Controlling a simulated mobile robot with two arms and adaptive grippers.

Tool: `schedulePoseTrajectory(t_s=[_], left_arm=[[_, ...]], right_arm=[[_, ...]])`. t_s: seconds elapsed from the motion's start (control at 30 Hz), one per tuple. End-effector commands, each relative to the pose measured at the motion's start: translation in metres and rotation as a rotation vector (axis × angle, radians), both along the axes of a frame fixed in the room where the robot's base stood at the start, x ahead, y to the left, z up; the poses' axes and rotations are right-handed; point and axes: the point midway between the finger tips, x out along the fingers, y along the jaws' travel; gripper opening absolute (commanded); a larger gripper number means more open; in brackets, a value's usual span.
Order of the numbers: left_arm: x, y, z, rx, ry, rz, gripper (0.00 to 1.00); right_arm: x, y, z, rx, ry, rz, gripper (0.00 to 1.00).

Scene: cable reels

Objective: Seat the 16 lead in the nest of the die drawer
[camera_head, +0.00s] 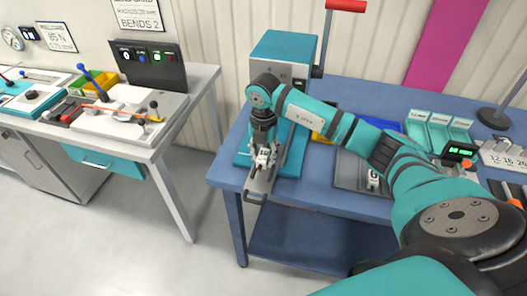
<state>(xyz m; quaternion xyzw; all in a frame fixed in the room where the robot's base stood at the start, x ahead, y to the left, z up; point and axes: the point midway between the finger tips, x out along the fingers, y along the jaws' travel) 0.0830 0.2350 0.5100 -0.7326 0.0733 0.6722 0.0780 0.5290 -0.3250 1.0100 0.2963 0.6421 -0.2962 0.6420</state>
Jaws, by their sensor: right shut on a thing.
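The teal press (284,52) stands on the blue bench, its red-gripped lever up at the right. The die drawer (260,187) sticks out from the press base past the bench's front edge, with a handle at its front end. My right gripper (263,166) points down directly over the drawer and is shut. The small thing between its fingers, which I take for the 16 lead, is mostly hidden. The nest is hidden under the gripper, and I cannot tell whether the lead touches it. My left gripper is out of view.
Teal bins (438,130), a green-lit display (460,150) and a plate marked 12, 16, 20 (505,156) are at the right. A second workbench (180,112) stands left, across a floor gap.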

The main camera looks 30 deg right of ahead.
Motion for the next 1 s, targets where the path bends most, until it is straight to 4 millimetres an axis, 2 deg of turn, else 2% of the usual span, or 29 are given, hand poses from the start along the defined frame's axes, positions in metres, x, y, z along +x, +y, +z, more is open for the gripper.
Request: schedulePoseTrajectory(t_s=[0.1,1.0], left_arm=[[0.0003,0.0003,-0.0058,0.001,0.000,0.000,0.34],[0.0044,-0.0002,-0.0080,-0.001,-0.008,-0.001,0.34]], right_arm=[[0.0005,0.0000,-0.0071,0.001,-0.002,0.000,0.00],[0.0006,0.0002,-0.0107,0.000,-0.001,0.001,0.00]])
